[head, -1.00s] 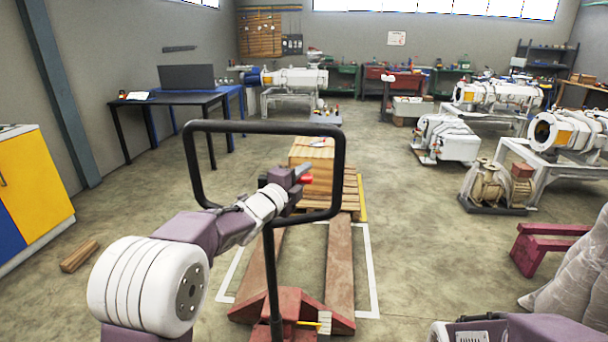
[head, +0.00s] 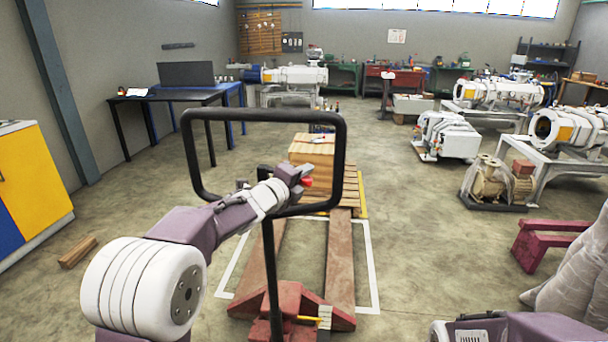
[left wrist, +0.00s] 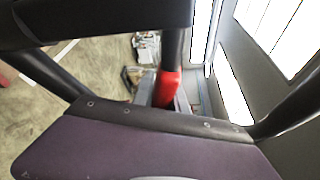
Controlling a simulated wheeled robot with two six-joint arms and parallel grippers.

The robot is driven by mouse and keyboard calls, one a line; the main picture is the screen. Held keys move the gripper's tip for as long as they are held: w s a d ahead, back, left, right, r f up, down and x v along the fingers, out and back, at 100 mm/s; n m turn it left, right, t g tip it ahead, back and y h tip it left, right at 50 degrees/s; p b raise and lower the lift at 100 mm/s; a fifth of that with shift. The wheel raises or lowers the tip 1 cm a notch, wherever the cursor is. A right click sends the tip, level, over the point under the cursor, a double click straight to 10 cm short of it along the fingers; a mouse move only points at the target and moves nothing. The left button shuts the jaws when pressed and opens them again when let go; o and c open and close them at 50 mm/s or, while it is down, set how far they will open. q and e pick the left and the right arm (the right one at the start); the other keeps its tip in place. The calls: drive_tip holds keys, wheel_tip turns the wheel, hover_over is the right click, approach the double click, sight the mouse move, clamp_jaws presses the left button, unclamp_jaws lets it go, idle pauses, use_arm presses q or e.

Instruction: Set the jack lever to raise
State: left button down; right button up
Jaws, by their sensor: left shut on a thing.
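The pallet jack's black loop handle (head: 341,150) stands on a dark shaft (head: 271,275) in front of the red jack base (head: 285,300). A small red lever (head: 306,183) sits by the lower right part of the loop. My left gripper (head: 304,172) is at this lever, inside the loop's outline, and is shut on it; its fingers partly hide the lever. In the left wrist view the red lever (left wrist: 166,88) shows beyond my purple gripper body, with dark bars around it. Part of my right arm shows at the lower right of the head view, but its gripper does not.
The jack's forks (head: 340,260) reach toward a wooden pallet (head: 350,185) with a wooden crate (head: 312,153). A wood block (head: 77,252) lies on the floor at left. A dark red stand (head: 545,240) and grey sacks (head: 580,260) are at right. Floor between is clear.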

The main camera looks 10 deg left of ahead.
use_arm(q)
drive_tip(key=c, duration=1.3)
unclamp_jaws()
drive_tip(key=shift+f, duration=0.1)
drive_tip(key=v, duration=0.9)
